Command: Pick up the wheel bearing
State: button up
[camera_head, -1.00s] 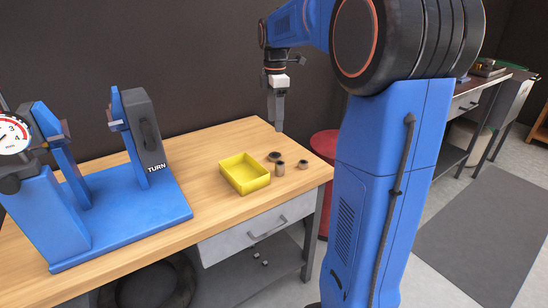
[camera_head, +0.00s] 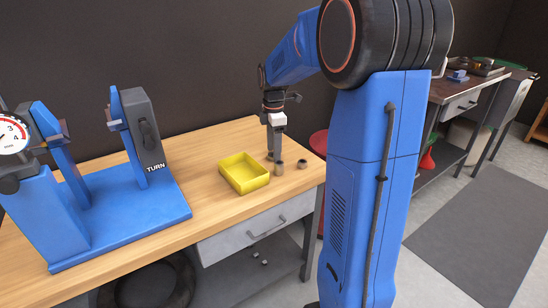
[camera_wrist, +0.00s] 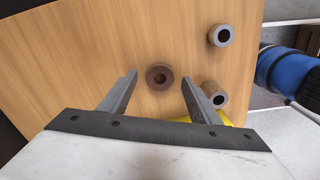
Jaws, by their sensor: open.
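The wheel bearing appears to be the dark brown ring (camera_wrist: 159,76) with a round hole, lying flat on the wooden bench. In the wrist view it sits between my open fingertips, with clear wood on both sides. In the head view my gripper (camera_head: 274,153) points straight down at the bench's right end and largely hides the ring (camera_head: 269,156). My gripper is empty. I cannot tell the exact height of the fingertips above the wood.
Two grey hollow cylinders stand close by, one (camera_wrist: 213,94) near my right finger, another (camera_wrist: 221,35) farther off. A yellow bin (camera_head: 244,187) stands left of them on the workbench (camera_head: 217,216). A blue truing stand (camera_head: 120,220) fills the bench's left side.

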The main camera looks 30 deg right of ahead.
jog(key=shift+f, duration=0.35)
jog(key=shift+c, duration=0.4)
jog(key=c, duration=1.1)
jog(key=shift+r, duration=0.15)
